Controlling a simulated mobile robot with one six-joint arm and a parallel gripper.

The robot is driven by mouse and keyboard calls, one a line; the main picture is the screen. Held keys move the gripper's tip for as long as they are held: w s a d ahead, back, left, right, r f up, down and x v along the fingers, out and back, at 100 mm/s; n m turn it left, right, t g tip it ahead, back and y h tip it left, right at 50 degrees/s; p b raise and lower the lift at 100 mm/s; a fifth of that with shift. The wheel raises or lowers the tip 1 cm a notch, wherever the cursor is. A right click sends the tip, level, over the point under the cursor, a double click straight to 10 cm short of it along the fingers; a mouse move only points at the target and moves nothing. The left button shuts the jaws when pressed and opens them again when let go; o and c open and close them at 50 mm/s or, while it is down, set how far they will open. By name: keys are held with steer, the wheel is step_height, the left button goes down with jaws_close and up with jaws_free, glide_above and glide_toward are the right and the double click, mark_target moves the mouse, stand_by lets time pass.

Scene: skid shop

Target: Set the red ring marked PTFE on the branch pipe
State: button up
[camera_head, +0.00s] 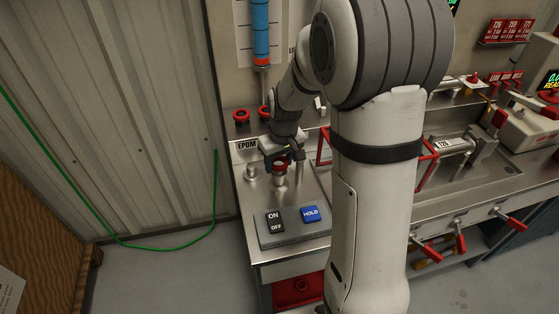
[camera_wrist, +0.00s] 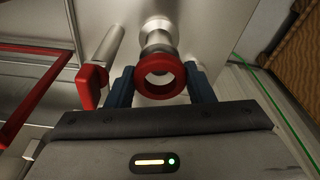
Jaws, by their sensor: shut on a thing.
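A red ring (camera_wrist: 136,76) is held between the two blue fingertips of my gripper (camera_wrist: 160,84) in the wrist view. The metal branch pipe (camera_wrist: 157,36) stands right behind the ring in that view, lined up with its hole. I cannot tell whether the ring touches the pipe. In the head view my gripper (camera_head: 279,158) is over the left end of the steel bench, with the red ring (camera_head: 280,167) at the top of the branch pipe (camera_head: 279,181). No PTFE marking is readable on the ring.
A red-handled valve (camera_wrist: 90,84) is close left of my gripper in the wrist view. An EPDM label (camera_head: 247,145) stands behind the pipe. A switch box (camera_head: 291,226) with ON/OFF and HOLD buttons is in front. A red frame (camera_head: 323,147) is to the right.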

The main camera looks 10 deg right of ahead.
steer(key=shift+f, duration=0.25)
steer(key=shift+f+b, duration=0.35)
steer(key=shift+b, duration=0.15)
steer(key=shift+f+b, duration=0.4)
stand_by(0.4)
steer(key=o, duration=0.9)
steer(key=shift+c, duration=0.6)
steer(key=o, duration=0.5)
steer(key=shift+r, duration=0.1)
steer(key=shift+c, duration=0.2)
steer(key=shift+w+r, duration=0.1)
steer(key=shift+r, duration=0.05)
steer(key=shift+c, duration=0.4)
